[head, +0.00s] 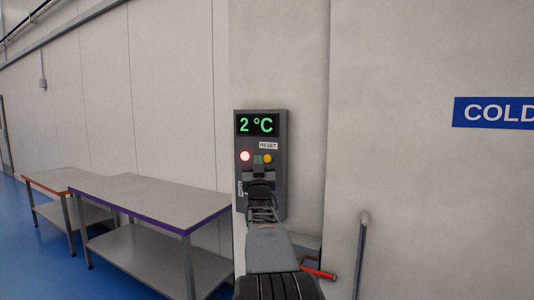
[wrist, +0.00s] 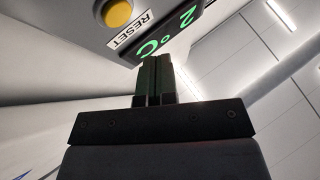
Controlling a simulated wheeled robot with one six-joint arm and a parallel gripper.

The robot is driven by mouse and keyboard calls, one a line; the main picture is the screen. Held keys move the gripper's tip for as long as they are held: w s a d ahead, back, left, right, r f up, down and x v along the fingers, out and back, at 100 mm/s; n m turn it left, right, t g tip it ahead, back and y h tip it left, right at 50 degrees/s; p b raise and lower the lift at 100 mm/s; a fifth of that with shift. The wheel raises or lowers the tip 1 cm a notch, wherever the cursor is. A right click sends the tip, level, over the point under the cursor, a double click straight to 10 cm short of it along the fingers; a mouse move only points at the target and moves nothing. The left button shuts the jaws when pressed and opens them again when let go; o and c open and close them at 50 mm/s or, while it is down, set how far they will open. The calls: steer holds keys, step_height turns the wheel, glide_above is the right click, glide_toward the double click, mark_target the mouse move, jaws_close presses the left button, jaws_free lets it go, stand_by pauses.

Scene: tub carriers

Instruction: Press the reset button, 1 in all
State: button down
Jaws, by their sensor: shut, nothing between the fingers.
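A grey control panel (head: 280,190) is fixed to the wall, with a green display (head: 257,124) reading 2 °C. Below it are a RESET label (head: 268,146) and a round yellow button (head: 267,159) under that label. The yellow button also shows at the top left of the wrist view (wrist: 119,13), beside its RESET label (wrist: 132,30). My gripper (head: 258,160) is in front of the panel, just left of the yellow button in the head view. Its fingers are shut and empty in the wrist view (wrist: 154,62), apart from the button in the picture. The exact gap to the panel cannot be told.
A glowing red lamp (head: 245,156) is left of the yellow button. My arm hides the panel's lower part. Steel tables (head: 150,190) stand along the wall at left. A grey post (head: 361,250), a red handle (head: 318,273) and a blue sign (head: 495,113) are at right.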

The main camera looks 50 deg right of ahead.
mark_target(268, 159)
steer(key=shift+w+d, duration=0.2)
steer(key=shift+d, duration=0.55)
steer(key=shift+w+d, duration=0.15)
steer(key=shift+d, duration=0.6)
steer(key=shift+d, duration=0.15)
stand_by(1.0)
steer(key=shift+w+d, duration=0.1)
steer(key=shift+d, duration=0.2)
steer(key=shift+w+d, duration=0.1)
steer(key=shift+d, duration=0.3)
stand_by(0.8)
steer(key=shift+a+b, duration=0.1)
steer(key=shift+b, duration=0.2)
steer(key=shift+a+b, duration=0.75)
steer(key=shift+b, duration=0.05)
